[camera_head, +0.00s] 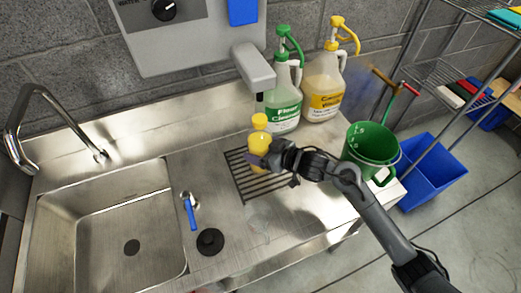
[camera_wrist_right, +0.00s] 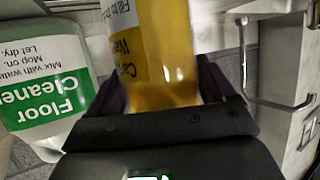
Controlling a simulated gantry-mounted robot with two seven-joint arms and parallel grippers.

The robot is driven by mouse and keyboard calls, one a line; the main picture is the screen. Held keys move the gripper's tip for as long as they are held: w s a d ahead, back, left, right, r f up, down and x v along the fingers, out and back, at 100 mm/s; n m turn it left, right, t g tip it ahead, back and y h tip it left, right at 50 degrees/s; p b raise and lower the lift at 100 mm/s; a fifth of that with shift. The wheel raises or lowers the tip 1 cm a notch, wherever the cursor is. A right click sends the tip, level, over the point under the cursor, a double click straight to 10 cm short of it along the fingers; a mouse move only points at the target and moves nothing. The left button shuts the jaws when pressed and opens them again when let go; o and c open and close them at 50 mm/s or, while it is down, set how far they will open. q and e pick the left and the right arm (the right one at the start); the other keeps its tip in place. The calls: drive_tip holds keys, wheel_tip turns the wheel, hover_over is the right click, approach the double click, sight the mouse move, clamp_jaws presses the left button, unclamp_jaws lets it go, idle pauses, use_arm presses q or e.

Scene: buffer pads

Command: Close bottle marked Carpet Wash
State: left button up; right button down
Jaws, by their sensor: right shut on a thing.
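The small Carpet Wash bottle (camera_head: 259,144) is yellow and upright over the black drain grate (camera_head: 254,188). Its label is partly legible in the right wrist view, where the amber bottle (camera_wrist_right: 160,50) appears upside down. A yellow cap (camera_head: 260,121) is at the bottle's top; I cannot tell whether it is seated. My right gripper (camera_head: 264,160) comes from the right and is shut around the bottle's body. Its dark jaws also show on both sides of the bottle in the right wrist view (camera_wrist_right: 165,105). My left gripper is not in view.
A large green Floor Cleaner jug (camera_head: 284,97) and a yellow jug (camera_head: 323,88) stand behind. A green bucket (camera_head: 371,145) is at right. The sink (camera_head: 110,225), blue-handled valve (camera_head: 190,212) and black stopper (camera_head: 210,241) are at left. A faint clear object (camera_head: 259,226) is near the front edge.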

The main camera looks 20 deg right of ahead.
drive_tip(key=shift+r, duration=0.15)
unclamp_jaws()
drive_tip(key=shift+f, duration=0.25)
drive_tip(key=shift+r, duration=0.1)
drive_tip(key=shift+s+d+r, duration=0.1)
drive_tip(key=shift+d, duration=0.05)
drive_tip(key=p+v, duration=0.2)
drive_tip(key=v, duration=0.9)
drive_tip(key=shift+s+d+p, duration=0.15)
drive_tip(key=shift+s+p, duration=0.1)
drive_tip(key=shift+p, duration=0.05)
drive_tip(key=shift+r, duration=0.1)
